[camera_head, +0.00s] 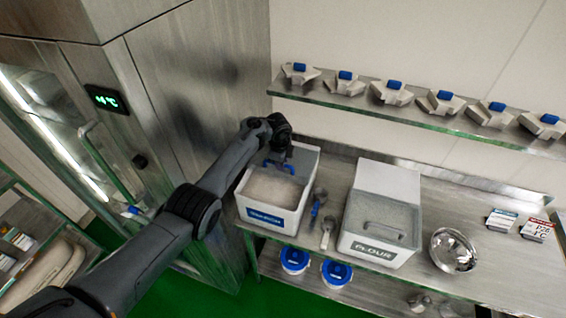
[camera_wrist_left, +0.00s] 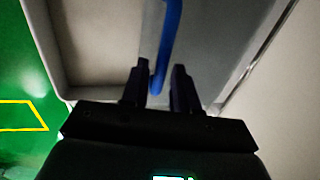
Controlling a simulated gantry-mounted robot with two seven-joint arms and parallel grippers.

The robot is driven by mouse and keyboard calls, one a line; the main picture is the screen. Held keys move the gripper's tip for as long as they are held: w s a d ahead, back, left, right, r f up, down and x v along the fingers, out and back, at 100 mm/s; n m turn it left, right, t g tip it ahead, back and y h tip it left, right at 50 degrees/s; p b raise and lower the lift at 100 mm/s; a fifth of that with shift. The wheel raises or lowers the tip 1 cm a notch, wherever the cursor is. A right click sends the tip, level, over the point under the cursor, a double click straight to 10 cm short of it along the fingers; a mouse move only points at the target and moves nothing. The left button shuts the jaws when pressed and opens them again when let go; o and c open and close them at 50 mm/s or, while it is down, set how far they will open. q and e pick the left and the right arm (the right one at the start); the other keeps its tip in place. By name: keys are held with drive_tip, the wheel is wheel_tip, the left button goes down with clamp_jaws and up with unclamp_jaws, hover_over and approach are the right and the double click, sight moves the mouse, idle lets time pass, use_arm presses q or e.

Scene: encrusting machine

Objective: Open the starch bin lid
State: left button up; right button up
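The starch bin (camera_head: 258,215) is a white box with a blue label, on the counter left of the flour bin. White contents (camera_head: 270,188) show in its front part. A blue handle (camera_head: 281,165) sits near its back, partly under my left gripper (camera_head: 280,150). In the left wrist view, the blue handle (camera_wrist_left: 168,45) runs along a grey lid panel (camera_wrist_left: 205,50), its near end between my left fingertips (camera_wrist_left: 158,78). The fingers are apart, with a gap visible beside the handle. The lid's exact tilt is unclear. My right gripper is out of view.
The flour bin (camera_head: 372,245), two scoops (camera_head: 322,215) and a metal bowl (camera_head: 453,250) stand to the right. A shelf (camera_head: 420,112) with several blue-topped parts runs above. A steel cabinet (camera_head: 200,90) stands close on the left. Blue-lidded tubs (camera_head: 336,272) sit below the counter.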

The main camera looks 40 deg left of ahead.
use_arm(q)
drive_tip(key=shift+o, duration=0.7)
drive_tip(key=shift+r, duration=0.5)
wheel_tip(320, 180, up, 10)
drive_tip(key=s+p, duration=0.2)
drive_tip(key=shift+d+f, duration=0.15)
drive_tip(key=shift+d, duration=0.1)
